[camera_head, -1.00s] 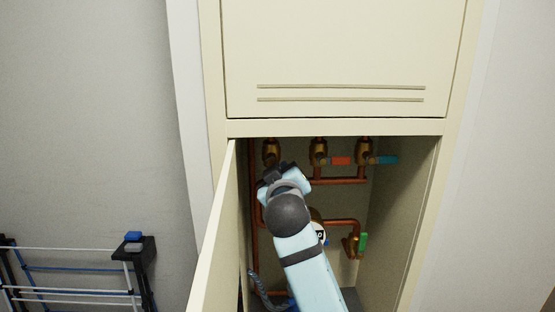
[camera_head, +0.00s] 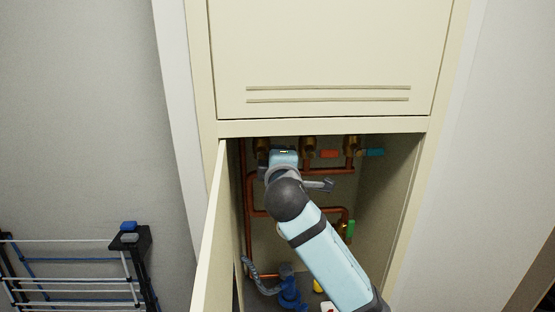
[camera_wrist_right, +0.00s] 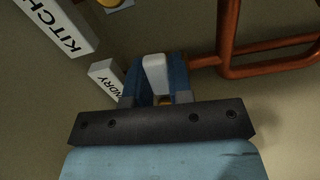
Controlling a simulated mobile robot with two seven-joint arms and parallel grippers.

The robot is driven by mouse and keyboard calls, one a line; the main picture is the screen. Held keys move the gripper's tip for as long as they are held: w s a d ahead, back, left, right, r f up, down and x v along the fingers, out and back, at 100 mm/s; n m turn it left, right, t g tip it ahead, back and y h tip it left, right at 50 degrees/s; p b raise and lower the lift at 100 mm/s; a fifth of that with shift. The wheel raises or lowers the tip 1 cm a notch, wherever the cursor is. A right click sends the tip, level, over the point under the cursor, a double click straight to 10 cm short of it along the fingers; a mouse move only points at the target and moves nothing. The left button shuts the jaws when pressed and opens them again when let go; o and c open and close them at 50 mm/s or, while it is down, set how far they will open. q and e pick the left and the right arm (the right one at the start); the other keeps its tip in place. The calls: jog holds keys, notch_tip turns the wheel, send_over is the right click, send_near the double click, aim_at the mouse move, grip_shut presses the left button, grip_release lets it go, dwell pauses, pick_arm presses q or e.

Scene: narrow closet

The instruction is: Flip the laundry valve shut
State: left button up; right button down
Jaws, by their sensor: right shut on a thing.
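My right gripper (camera_wrist_right: 156,84) is shut on a pale lever (camera_wrist_right: 156,70) in the right wrist view, with a blue finger on each side of it. A white label (camera_wrist_right: 106,79) ending in "NDRY" is just left of the fingers. In the head view my right arm reaches into the open cabinet; the gripper end (camera_head: 284,158) is beside the leftmost brass valve (camera_head: 261,146), whose lever is hidden there. My left gripper is not in view.
A "KITCH" label (camera_wrist_right: 55,25) and copper pipes (camera_wrist_right: 230,45) are close by. Red (camera_head: 329,153), blue (camera_head: 375,152) and green (camera_head: 350,229) handles are inside the cabinet. The open door (camera_head: 212,240) bounds the left; a drying rack (camera_head: 75,265) stands beyond it.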

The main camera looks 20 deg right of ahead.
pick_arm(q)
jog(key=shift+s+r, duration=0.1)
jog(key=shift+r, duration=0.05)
pick_arm(e)
jog(key=shift+r+n, duration=0.3)
jog(key=shift+n, duration=0.2)
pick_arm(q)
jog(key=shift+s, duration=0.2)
pick_arm(e)
jog(key=c, duration=1)
grip_release()
jog(key=shift+w, duration=0.1)
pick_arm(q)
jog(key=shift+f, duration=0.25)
pick_arm(e)
jog(key=shift+f, duration=0.1)
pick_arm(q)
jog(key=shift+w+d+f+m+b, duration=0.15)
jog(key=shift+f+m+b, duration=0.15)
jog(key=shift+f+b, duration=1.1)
pick_arm(e)
jog(key=shift+v, duration=6.9)
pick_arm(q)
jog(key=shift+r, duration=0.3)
